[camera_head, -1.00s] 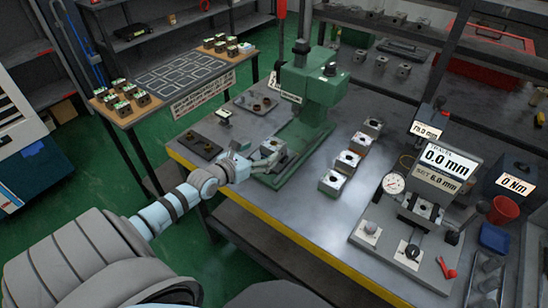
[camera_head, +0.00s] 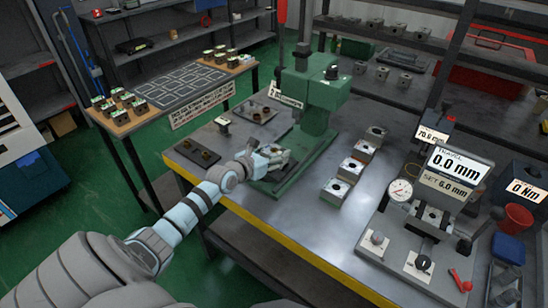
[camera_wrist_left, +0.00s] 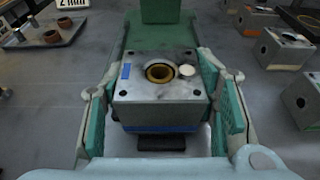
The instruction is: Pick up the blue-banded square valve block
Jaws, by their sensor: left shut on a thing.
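The blue-banded square valve block (camera_wrist_left: 160,98) is grey, with a blue band low on its front face, a small blue mark on top and a brass-coloured ring in its bore. It sits at the green press base in the left wrist view. My left gripper (camera_head: 276,153) is shut on it, with one green-padded finger on each side in the left wrist view (camera_wrist_left: 163,105). In the head view the fingers partly hide the block. I cannot tell whether it is clear of the surface below. My right gripper is not in view.
The green press (camera_head: 312,88) stands just beyond the gripper. Several other blocks (camera_head: 335,190) stand in a row to the right. A gauge fixture (camera_head: 405,240) is farther right. Dark trays (camera_head: 197,153) with rings lie to the left. Bare bench lies in front of the row.

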